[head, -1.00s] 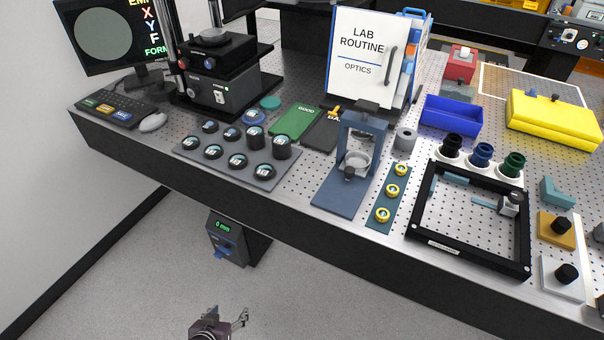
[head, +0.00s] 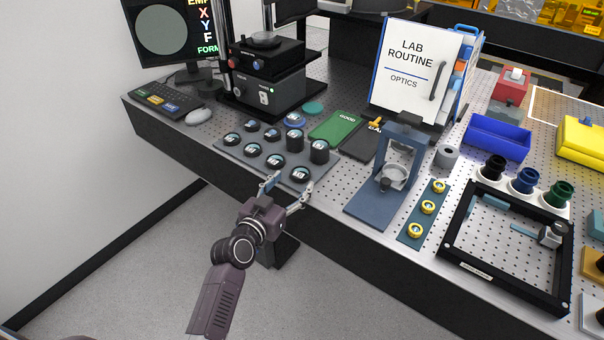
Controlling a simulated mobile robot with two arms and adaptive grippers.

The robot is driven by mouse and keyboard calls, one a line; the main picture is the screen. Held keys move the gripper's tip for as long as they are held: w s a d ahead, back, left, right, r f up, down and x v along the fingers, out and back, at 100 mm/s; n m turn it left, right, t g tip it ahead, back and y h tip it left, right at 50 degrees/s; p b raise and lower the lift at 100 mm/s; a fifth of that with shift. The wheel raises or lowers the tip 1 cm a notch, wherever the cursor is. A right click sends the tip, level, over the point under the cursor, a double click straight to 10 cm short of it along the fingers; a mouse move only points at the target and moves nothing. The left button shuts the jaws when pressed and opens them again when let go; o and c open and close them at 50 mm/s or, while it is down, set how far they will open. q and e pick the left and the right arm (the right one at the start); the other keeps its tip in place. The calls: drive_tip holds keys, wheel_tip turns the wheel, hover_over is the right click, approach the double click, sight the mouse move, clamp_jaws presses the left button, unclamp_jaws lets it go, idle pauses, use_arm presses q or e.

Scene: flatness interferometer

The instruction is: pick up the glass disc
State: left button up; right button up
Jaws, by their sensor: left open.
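A clear round glass piece (head: 394,176) sits in the blue upright stand (head: 372,208) near the bench's front edge. Another round disc (head: 264,40) lies on top of the black instrument at the back left. I cannot tell for sure which one is the glass disc. My left gripper (head: 287,192) is open and empty, fingers pointing at the bench's front edge, by the grey tray (head: 233,155) of round labelled pieces. It is well left of the blue stand. My right gripper is not in view.
A green GOOD mat (head: 335,127) and a dark mat lie behind the tray. Right of the stand are a strip with yellow rings (head: 409,232) and a black frame (head: 508,282). The floor in front is clear.

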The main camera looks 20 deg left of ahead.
sight(298, 175)
use_arm(q)
drive_tip(key=x, duration=0.5)
drive_tip(key=shift+a+p, duration=0.15)
drive_tip(key=shift+p, duration=0.25)
drive_tip(key=shift+s, duration=0.1)
drive_tip(key=c, duration=1.3)
